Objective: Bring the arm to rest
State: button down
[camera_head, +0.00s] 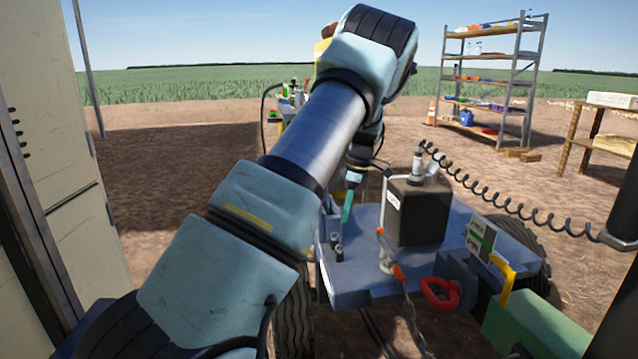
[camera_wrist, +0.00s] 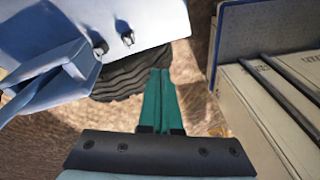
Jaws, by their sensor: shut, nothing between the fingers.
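My arm (camera_head: 320,135) rises from the lower left of the head view, bends at the top and comes down behind itself. My gripper (camera_head: 346,218) hangs with its teal fingers pointing down, in front of or over the left part of the blue cart (camera_head: 350,285); I cannot tell the exact gap. In the wrist view my gripper (camera_wrist: 160,74) has its two teal fingers side by side and shut, with nothing held. The fingers point towards the brown ground beside the cart's dark tyre (camera_wrist: 130,75).
The cart carries a dark box (camera_head: 418,212), a coiled black hose (camera_head: 500,205) and a red hook (camera_head: 440,293). Pale cabinets (camera_head: 65,150) stand at the left. A stocked shelf rack (camera_head: 490,82) and wooden table (camera_head: 605,140) stand back right. Open dirt lies left of the cart.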

jog(key=s+a+r+m+h, duration=0.2)
jog(key=s+a+r+m, duration=0.2)
jog(key=s+a+m, duration=0.6)
jog(key=s+a+r+m+t, duration=0.1)
jog(key=s+a+m, duration=0.25)
jog(key=s, duration=0.45)
jog(key=s+a+m+t, duration=0.1)
jog(key=s+a+m, duration=0.1)
jog(key=s+a, duration=0.45)
notch_tip(320, 180, up, 18)
jog(key=s+d+p, duration=0.1)
jog(key=p, duration=1.7)
jog(key=shift+s+d+r+m, duration=0.15)
jog(key=shift+d+r+m, duration=0.1)
jog(key=shift+d+m, duration=0.15)
